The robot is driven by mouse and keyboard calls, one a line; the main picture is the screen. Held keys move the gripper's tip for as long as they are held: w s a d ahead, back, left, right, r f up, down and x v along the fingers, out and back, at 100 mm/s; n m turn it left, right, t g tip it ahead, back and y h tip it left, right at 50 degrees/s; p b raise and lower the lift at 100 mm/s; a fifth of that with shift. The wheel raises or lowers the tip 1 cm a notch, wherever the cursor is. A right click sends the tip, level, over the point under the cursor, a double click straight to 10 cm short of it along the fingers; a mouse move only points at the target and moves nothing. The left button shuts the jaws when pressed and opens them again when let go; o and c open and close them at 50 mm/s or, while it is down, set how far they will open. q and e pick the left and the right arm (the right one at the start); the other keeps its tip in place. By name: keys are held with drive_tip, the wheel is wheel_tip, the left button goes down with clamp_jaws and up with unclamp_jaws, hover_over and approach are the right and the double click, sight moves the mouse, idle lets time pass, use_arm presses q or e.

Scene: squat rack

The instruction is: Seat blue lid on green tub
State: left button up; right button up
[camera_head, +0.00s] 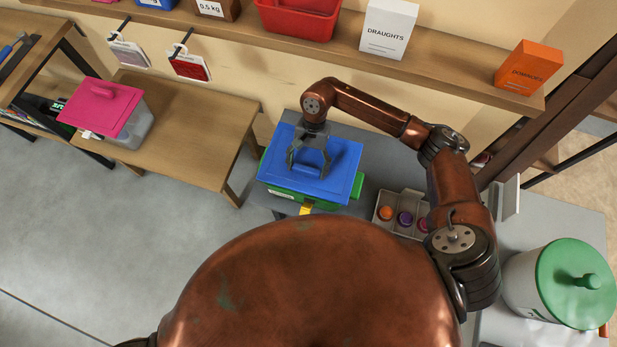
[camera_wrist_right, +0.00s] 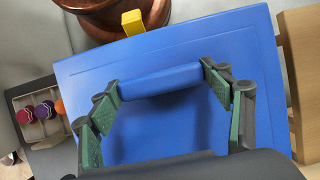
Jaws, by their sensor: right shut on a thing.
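The blue lid (camera_head: 336,160) is a flat rectangle with a raised bar handle, over the green tub (camera_head: 309,198) on the grey table. The tub's green rim and side show along the front and right edges of the lid. I cannot tell whether the lid is fully down on the tub or slightly above it. My right gripper (camera_head: 309,171) is shut on the lid's handle. In the right wrist view the fingers (camera_wrist_right: 162,92) hold the two ends of the handle (camera_wrist_right: 160,82), and the lid (camera_wrist_right: 180,130) fills the picture. My left gripper is not in view.
A grey tray (camera_head: 380,199) with colored round pieces stands right of the tub. A white bin with a green lid (camera_head: 574,280) is at far right. A pink-lidded box (camera_head: 100,106) sits on the wooden bench (camera_head: 190,130) at left. A shelf (camera_head: 440,72) runs behind.

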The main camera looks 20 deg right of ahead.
use_arm(q)
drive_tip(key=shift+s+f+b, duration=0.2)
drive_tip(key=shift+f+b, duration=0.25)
drive_tip(key=shift+b, duration=0.05)
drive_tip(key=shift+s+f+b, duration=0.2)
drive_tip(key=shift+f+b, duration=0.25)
use_arm(e)
drive_tip(key=shift+f, duration=1.1)
use_arm(q)
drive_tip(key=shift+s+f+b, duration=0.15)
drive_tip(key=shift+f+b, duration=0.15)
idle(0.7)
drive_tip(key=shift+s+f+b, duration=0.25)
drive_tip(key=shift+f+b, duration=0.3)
drive_tip(key=shift+b, duration=0.05)
use_arm(e)
drive_tip(key=shift+f, duration=0.45)
drive_tip(key=o, duration=1.3)
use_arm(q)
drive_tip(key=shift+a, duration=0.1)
